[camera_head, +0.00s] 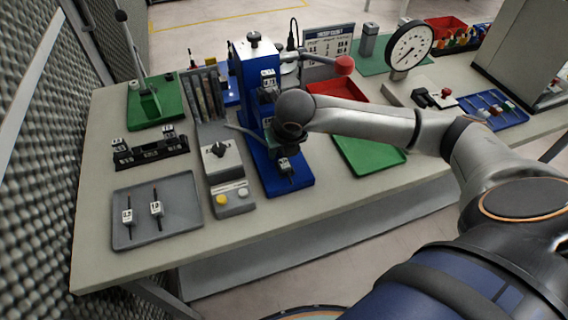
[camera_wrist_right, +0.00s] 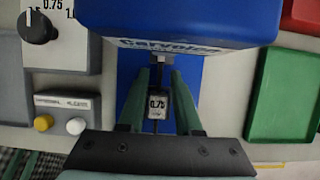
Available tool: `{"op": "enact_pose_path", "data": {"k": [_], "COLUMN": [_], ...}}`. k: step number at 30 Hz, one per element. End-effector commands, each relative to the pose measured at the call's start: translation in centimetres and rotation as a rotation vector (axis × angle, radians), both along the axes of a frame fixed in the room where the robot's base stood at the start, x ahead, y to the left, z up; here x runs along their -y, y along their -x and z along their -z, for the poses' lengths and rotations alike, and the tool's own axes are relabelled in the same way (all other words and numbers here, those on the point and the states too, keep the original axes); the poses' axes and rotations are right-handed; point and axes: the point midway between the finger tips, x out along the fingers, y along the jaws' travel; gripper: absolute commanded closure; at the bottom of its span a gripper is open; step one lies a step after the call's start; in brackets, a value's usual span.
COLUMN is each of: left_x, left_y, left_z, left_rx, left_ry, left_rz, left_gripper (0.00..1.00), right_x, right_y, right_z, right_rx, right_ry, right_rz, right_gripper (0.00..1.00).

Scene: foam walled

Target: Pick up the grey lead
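A small grey block (camera_wrist_right: 157,104) marked 0.75, with a thin dark rod, is at the foot of the blue stand (camera_wrist_right: 190,25) in the right wrist view. In the head view it shows low on the blue stand (camera_head: 255,95). My right gripper (camera_wrist_right: 160,85) has one green finger on each side of the block; whether they touch it is unclear. Two similar labelled leads lie in the grey tray, the left one (camera_head: 127,215) and the right one (camera_head: 156,208). No lead is named grey by any label I can read. My left gripper is out of view.
The grey tray (camera_head: 185,226) lies at the front left. A grey control box (camera_head: 222,160) with a knob and buttons stands close left of the blue stand. A green tray (camera_head: 370,158) lies to its right, partly behind my right arm. A dial gauge (camera_head: 409,46) stands farther back.

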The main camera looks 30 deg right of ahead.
Motion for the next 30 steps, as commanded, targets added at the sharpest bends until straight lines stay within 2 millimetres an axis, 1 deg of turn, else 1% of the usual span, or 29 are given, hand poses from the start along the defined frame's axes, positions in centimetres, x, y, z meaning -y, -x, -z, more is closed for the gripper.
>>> {"op": "enact_pose_path", "data": {"k": [1,8,30], "left_x": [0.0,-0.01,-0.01], "left_y": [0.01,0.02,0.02], "left_z": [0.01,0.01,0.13], "left_rx": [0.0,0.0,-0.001], "left_ry": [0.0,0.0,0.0], "left_rz": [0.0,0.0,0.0], "left_gripper": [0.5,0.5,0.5], "right_x": [-0.01,-0.01,0.0], "right_y": [0.01,0.0,-0.04], "right_z": [-0.02,-0.04,-0.28], "right_rx": [0.0,0.0,0.001], "right_ry": [0.0,0.0,0.0], "right_rz": [0.0,0.0,0.0], "right_gripper": [0.74,0.99,1.0]}}
